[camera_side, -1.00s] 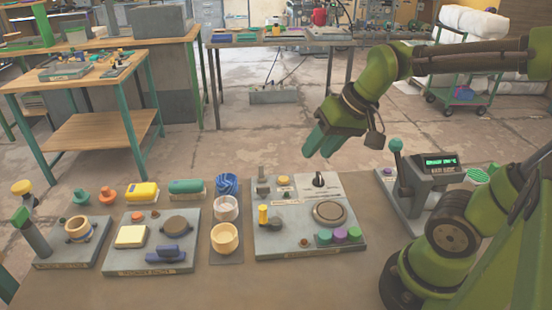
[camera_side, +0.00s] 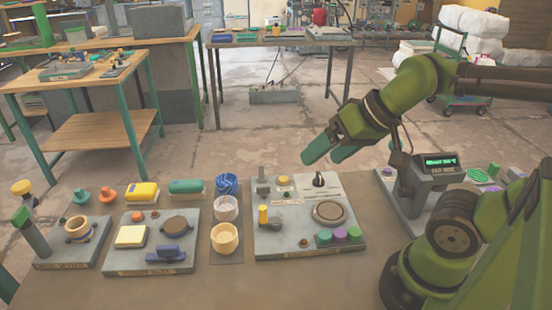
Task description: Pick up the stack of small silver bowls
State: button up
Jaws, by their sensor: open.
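The small silver bowls (camera_side: 226,208) stand as a whitish-silver stack in the middle of a narrow dark mat (camera_side: 226,257). A blue patterned stack (camera_side: 227,183) stands behind them and a cream-yellow stack (camera_side: 225,239) in front. How many bowls are nested cannot be told. My gripper (camera_side: 326,152) is in the air behind and to the right of the stack, above the back of the grey press panel. Its teal fingers point down and left, apart and empty.
A panel with knobs and buttons (camera_side: 262,245) lies right of the mat, and another panel (camera_side: 186,258) lies left. Yellow (camera_side: 142,193) and teal (camera_side: 186,187) blocks sit behind. A device with a green display (camera_side: 440,162) stands at right, partly behind my arm.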

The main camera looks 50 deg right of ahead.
jog(key=shift+o, duration=1.3)
